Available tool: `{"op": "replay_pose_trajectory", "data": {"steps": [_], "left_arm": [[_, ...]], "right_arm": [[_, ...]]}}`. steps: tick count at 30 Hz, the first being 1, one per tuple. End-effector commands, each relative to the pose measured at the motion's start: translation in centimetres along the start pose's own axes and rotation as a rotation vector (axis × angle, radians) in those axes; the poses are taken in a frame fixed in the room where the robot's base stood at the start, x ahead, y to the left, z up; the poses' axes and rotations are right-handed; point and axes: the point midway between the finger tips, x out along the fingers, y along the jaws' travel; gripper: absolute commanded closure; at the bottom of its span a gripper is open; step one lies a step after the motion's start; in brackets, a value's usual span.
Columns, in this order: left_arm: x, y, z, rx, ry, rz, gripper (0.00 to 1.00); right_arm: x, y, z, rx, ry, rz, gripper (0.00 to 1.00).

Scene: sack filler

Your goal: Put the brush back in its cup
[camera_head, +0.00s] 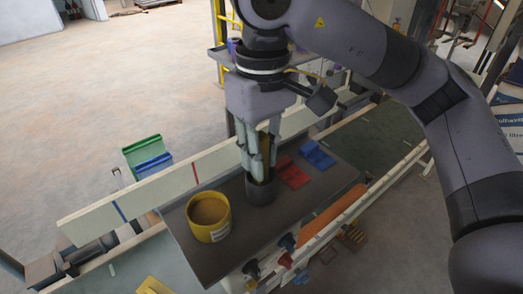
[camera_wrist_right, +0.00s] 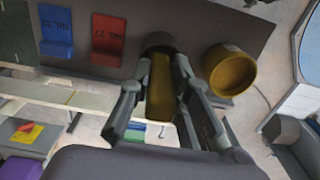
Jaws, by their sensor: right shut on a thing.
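My right gripper (camera_head: 258,168) points down, shut on the brush (camera_head: 264,146), whose yellow-brown body shows between the fingers. The dark grey cup (camera_head: 260,192) stands upright on the dark tray table directly under the fingertips. In the right wrist view the brush (camera_wrist_right: 160,90) runs between the two fingers (camera_wrist_right: 160,88) toward the dark cup (camera_wrist_right: 158,41). The brush's lower end is at the cup's mouth; how far in it reaches is hidden by the fingers. My left gripper is not in view.
A yellow tub (camera_head: 209,218) with brown contents stands left of the cup on the dark table (camera_head: 180,225). Red (camera_head: 291,172) and blue (camera_head: 317,154) tags lie to its right. A pale rail (camera_head: 150,185) runs behind. Knobs (camera_head: 287,242) line the front edge.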

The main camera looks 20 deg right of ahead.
Motion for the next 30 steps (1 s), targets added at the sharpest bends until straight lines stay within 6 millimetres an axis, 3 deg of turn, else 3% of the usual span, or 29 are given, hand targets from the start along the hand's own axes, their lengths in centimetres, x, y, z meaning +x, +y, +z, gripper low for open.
{"op": "replay_pose_trajectory", "data": {"steps": [10,11,19,30], "left_arm": [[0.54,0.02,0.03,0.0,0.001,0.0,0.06],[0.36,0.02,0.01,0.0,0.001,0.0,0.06],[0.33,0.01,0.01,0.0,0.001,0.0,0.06],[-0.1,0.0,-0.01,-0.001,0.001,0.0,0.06]], "right_arm": [[0.51,0.01,-0.01,0.0,0.001,0.0,1.0],[0.32,0.01,-0.01,0.0,0.001,0.0,0.8],[0.28,0.01,-0.01,0.0,0.001,0.0,0.62],[-0.19,0.0,-0.01,0.0,0.001,0.001,0.62]]}}
